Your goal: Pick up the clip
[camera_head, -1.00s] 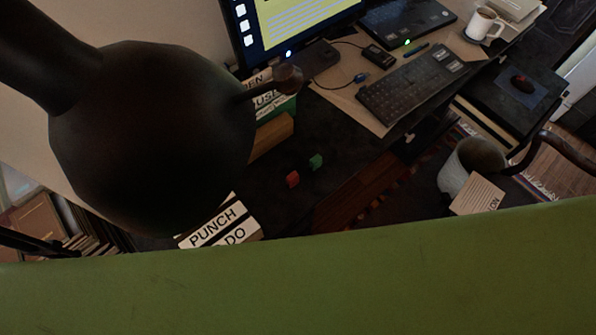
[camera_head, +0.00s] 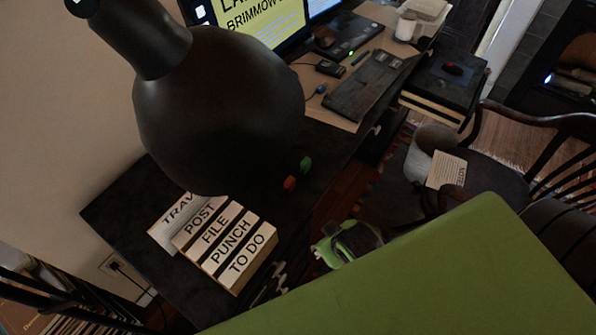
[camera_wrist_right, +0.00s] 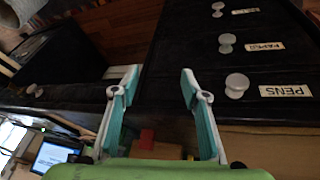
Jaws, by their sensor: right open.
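Two small objects lie on the dark desk top in the head view: a red one (camera_head: 289,183) and a green one (camera_head: 306,164). Either may be the clip; they are too small to tell. My right gripper (camera_head: 345,243) is beyond the desk's front edge, below and right of them, apart from both. In the wrist view its two teal-and-white fingers (camera_wrist_right: 160,76) are spread with nothing between the tips. A red patch (camera_wrist_right: 146,139) shows low between the fingers; I cannot tell if it is the same red object. My left gripper is not in view.
A large dark round lamp-like object (camera_head: 215,110) hides part of the desk. Labelled wooden blocks (camera_head: 225,245) stand at the desk's near end. A keyboard (camera_head: 370,85) lies farther back. A chair (camera_head: 500,190) stands right. Drawer knobs (camera_wrist_right: 237,86) face the gripper.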

